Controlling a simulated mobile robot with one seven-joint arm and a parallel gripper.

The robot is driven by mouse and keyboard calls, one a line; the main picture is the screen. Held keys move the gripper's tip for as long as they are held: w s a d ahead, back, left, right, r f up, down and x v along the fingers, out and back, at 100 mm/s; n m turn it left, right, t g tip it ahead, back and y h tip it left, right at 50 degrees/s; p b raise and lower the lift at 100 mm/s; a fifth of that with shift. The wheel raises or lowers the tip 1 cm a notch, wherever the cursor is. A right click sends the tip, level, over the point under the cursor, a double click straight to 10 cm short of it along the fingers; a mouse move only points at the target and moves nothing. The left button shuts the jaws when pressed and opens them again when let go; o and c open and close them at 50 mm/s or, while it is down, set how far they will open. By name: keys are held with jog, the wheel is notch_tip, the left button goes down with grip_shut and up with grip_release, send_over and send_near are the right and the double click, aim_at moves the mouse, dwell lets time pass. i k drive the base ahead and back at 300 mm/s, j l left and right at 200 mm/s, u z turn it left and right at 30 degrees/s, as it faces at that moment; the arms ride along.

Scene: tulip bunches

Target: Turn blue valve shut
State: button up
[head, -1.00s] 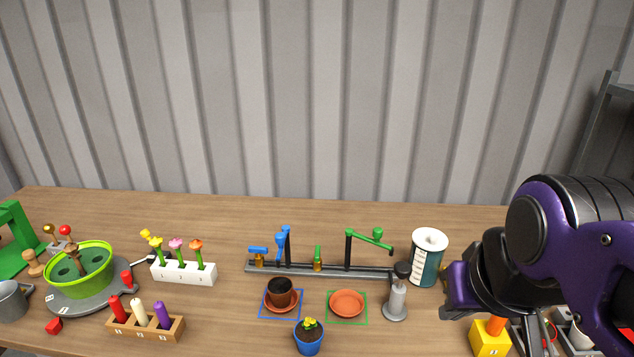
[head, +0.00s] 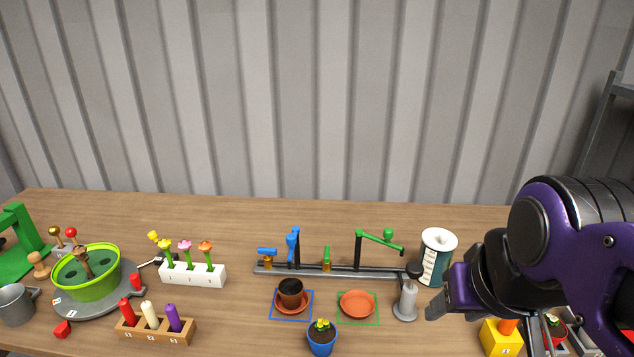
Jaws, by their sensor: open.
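The blue valve handle (head: 267,251) lies roughly sideways on a brass body at the left end of a grey pipe rail (head: 340,273). A blue spout (head: 293,241) hangs on a dark post just right of it. The green valve handle (head: 326,253) sits on its own brass body further right, pointing along the view, with a green spout (head: 381,238) beyond. My gripper (head: 443,300) is open and empty above the table at the right, well away from the blue valve. My arm hides part of the right side.
A brown pot (head: 291,291), an empty saucer (head: 357,304) and a blue flowerpot (head: 321,340) stand in front. A white flower block (head: 193,273) is left.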

aim_at(260, 250)
jog(key=j+z, duration=0.1)
jog(key=j, duration=0.6)
jog(key=k+j+z, duration=0.1)
jog(key=j, duration=0.55)
jog(key=k, duration=0.05)
